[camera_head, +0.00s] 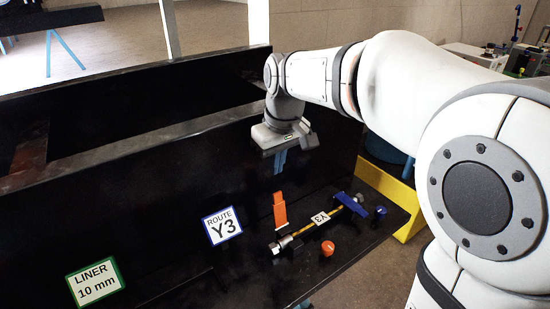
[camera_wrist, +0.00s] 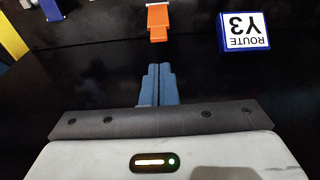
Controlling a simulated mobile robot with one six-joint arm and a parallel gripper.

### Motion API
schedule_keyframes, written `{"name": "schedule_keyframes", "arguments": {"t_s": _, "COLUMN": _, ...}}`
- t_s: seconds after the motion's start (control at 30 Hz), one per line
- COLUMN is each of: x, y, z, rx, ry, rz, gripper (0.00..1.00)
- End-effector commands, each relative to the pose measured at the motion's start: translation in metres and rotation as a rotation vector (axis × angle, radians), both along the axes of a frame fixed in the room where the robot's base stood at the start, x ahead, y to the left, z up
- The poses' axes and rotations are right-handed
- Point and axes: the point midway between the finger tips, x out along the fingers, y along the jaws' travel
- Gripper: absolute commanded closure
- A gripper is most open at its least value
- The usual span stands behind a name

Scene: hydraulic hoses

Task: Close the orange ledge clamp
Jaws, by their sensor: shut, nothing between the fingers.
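The orange ledge clamp (camera_head: 279,212) stands at the back of the black ledge, its orange flap upright against the dark wall. In the wrist view the orange clamp (camera_wrist: 158,22) is at the top, beyond the fingertips with a dark gap between. My gripper (camera_head: 279,165) is above the clamp, blue fingers pointing down. In the wrist view the blue fingers (camera_wrist: 157,72) lie together with nothing between them. A yellow hose (camera_head: 308,228) with a Y3 tag lies on the ledge in front of the clamp.
A blue clamp (camera_head: 350,204) holds the hose's right end. A metal fitting (camera_head: 284,243) is at its left end. An orange knob (camera_head: 327,248) stands in front. A ROUTE Y3 sign (camera_head: 222,226) and a LINER sign (camera_head: 95,282) are at left. A yellow frame (camera_head: 388,190) is at right.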

Motion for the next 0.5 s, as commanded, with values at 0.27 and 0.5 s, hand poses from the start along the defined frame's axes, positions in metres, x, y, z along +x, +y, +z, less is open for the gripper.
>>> {"name": "schedule_keyframes", "arguments": {"t_s": 0.27, "x": 0.006, "y": 0.004, "z": -0.05, "rx": -0.001, "ry": 0.004, "rz": 0.0, "gripper": 1.0}}
{"name": "schedule_keyframes", "arguments": {"t_s": 0.5, "x": 0.009, "y": 0.007, "z": -0.072, "rx": -0.001, "ry": 0.001, "rz": 0.0, "gripper": 1.0}}
